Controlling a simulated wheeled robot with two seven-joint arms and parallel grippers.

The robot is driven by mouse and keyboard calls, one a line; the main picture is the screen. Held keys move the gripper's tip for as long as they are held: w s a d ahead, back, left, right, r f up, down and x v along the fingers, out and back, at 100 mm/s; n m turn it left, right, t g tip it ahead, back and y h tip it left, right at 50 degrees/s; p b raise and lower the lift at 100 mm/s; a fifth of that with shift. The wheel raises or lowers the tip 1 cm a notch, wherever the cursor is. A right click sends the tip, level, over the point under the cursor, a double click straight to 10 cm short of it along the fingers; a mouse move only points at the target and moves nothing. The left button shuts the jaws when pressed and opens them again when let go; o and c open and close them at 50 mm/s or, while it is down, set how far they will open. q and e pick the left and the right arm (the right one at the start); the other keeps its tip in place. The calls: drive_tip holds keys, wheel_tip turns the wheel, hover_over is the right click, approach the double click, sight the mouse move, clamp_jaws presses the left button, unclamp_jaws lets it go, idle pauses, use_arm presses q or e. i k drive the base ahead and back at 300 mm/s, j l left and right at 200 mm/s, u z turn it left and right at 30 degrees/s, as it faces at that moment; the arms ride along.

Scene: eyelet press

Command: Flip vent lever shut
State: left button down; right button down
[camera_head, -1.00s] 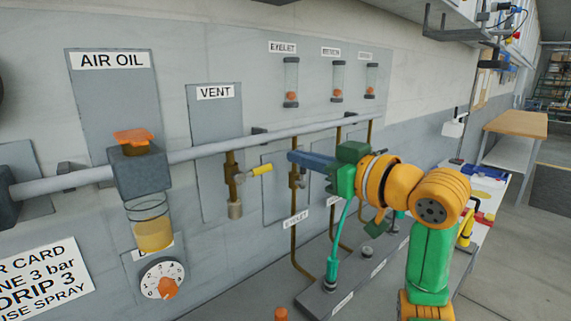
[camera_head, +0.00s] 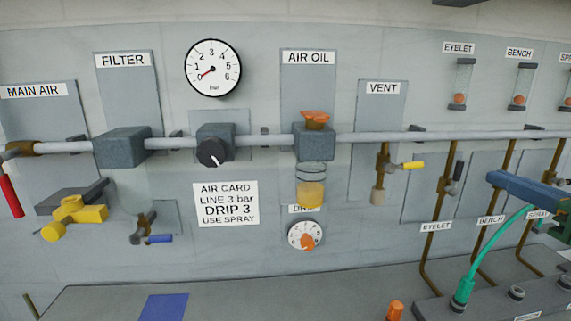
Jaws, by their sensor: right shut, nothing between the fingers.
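The vent lever (camera_head: 412,165) has a yellow handle on a brass valve (camera_head: 382,165) below the VENT label (camera_head: 383,88). The handle sticks out to the right, about level, across the upright valve pipe. My right gripper (camera_head: 492,180) shows at the right edge as long blue fingers, shut and empty. It is to the right of the vent lever and clear of it, in front of the wall pipes. The rest of that arm is mostly cut off. My left gripper is not in view.
An eyelet valve (camera_head: 452,186) with a grey handle stands between the vent lever and my right gripper. A grey main pipe (camera_head: 265,139) runs above. The gauge (camera_head: 213,68) needle points near 0. A green hose (camera_head: 482,252) rises below my gripper.

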sight(389, 167)
drive_tip(key=k, duration=1.2)
